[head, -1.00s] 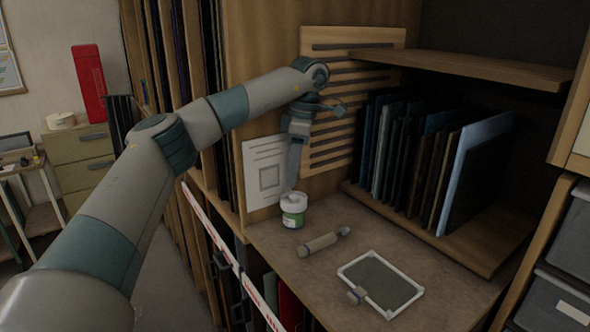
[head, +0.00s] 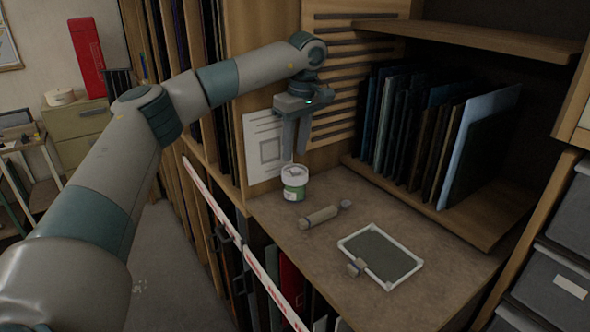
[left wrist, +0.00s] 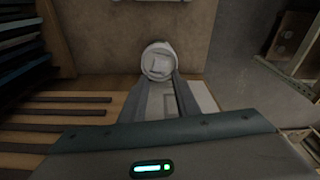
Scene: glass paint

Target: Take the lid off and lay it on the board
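A small jar (head: 294,191) with a green-and-white label stands upright on the worktop. Its round white lid (head: 294,173) is on top, and the lid also shows from above in the left wrist view (left wrist: 159,58). My left gripper (head: 294,156) points down just over the lid, its two fingers apart with a gap between them. In the left wrist view the fingertips (left wrist: 161,76) lie at the lid's near edge; I cannot tell whether they touch it. A flat dark board (head: 380,256) with a white rim lies at the front right. My right gripper is not in view.
A short cylindrical tool (head: 322,215) lies between the jar and the board. A small grey piece (head: 357,266) sits at the board's left edge. A rack of upright panels (head: 425,140) stands behind, under a shelf (head: 470,41). A slatted wall is close behind my left gripper.

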